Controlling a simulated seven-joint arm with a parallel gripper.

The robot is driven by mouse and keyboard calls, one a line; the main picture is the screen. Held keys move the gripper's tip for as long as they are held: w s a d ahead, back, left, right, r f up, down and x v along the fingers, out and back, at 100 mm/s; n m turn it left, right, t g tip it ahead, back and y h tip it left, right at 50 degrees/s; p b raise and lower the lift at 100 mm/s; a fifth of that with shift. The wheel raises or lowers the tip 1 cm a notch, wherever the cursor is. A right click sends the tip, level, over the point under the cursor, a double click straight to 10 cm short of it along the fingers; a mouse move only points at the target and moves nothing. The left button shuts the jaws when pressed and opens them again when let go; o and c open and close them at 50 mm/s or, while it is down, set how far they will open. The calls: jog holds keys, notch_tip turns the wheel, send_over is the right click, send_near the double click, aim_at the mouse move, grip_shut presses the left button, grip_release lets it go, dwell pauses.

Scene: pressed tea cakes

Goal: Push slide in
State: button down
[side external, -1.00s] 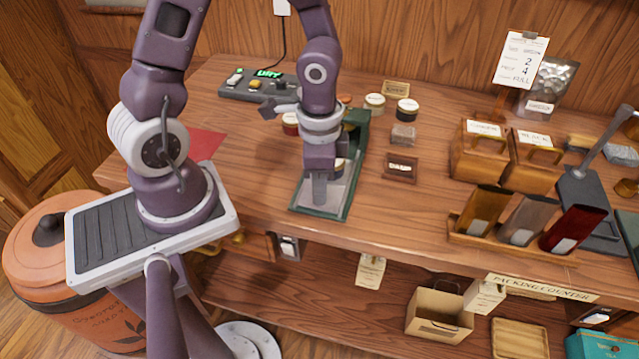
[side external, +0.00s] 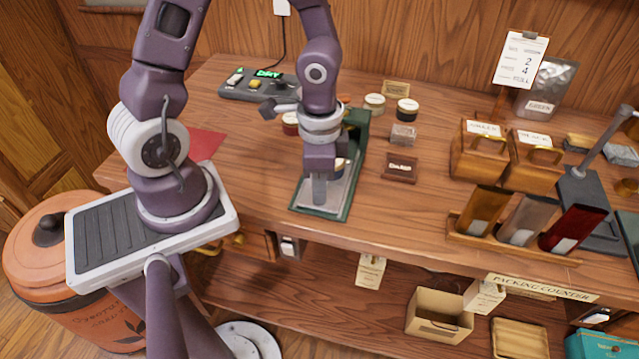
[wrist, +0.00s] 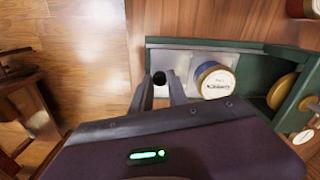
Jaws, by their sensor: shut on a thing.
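A pale metal slide (wrist: 185,62) lies in the green frame of a press (side external: 345,212). A dark round knob (wrist: 159,77) stands at the slide's outer end. A blue-and-gold tin with a white label (wrist: 215,81) sits on the slide, between the knob and the press's upright part. My gripper (side external: 319,200) points down over the slide's front end. In the wrist view, its two fingers (wrist: 160,84) are shut on the knob, one on each side. The knob is hidden by my fingers in the side view.
Several small jars (side external: 406,110) stand behind and right of the press. A small dark sign block (side external: 400,168) is to its right. A control box (side external: 258,86) with a green display stands behind left. The counter's front edge runs close to the press's front.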

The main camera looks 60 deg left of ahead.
jog(key=shift+w, duration=0.1)
jog(key=w+a, duration=0.7)
jog(key=shift+w+a, duration=0.15)
jog(key=shift+a, duration=0.1)
jog(key=c, duration=1.3)
grip_release()
notch_tip(320, 180, up, 7)
jog(key=shift+r, duration=0.1)
